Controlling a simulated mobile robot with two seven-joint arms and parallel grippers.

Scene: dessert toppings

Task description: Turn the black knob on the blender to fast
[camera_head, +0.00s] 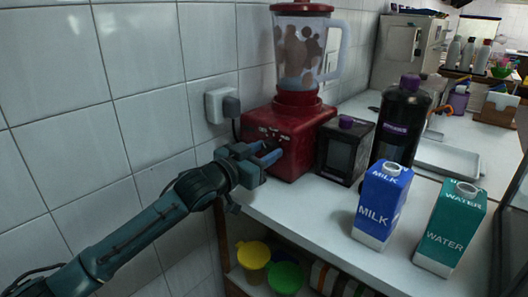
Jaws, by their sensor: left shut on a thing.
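The blender has a red base (296,128) and a clear jug (301,52) with brown contents and a red lid. It stands on the white counter against the tiled wall. My left gripper (270,156) is at the left part of the base's front face, its fingers pointing at it. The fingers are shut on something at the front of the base. The black knob is hidden by the gripper, so its setting cannot be read. My right gripper is not in view.
Right of the blender stand a dark box (342,152), a black bottle (400,122), a blue milk carton (382,205) and a green water carton (450,228). A wall socket with a plug (222,105) is on the left. A shelf below holds yellow (253,256) and green cups (285,278).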

